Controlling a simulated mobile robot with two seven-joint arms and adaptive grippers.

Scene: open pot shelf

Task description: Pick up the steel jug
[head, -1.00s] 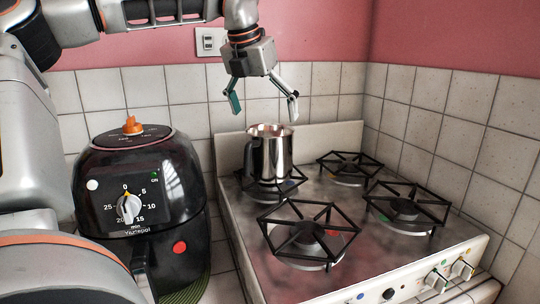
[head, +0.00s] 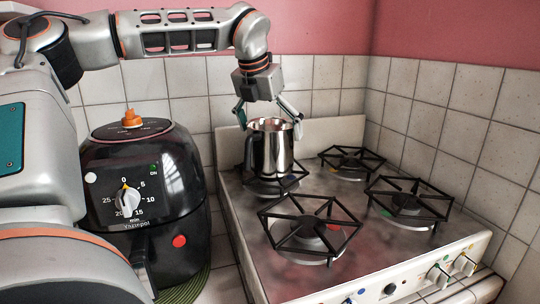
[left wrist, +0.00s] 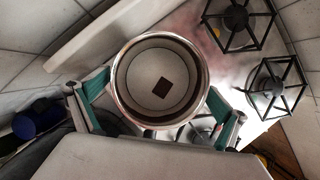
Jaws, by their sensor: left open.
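The steel jug (head: 271,148) stands upright on the back left burner of the stove, its dark handle facing front left. In the left wrist view I look down into the open mouth of the jug (left wrist: 160,80), with a small dark square on its bottom. My left gripper (head: 268,120) comes down from above and is open. Its fingers are on either side of the jug near the rim, as the left wrist view (left wrist: 155,105) also shows. I cannot tell whether the fingers touch the jug. My right gripper is not in view.
A black air fryer (head: 145,190) with an orange figure (head: 131,118) on top stands left of the stove (head: 240,235). Other burners with black grates, such as the front one (head: 308,230), are bare. Tiled walls close off the back and right.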

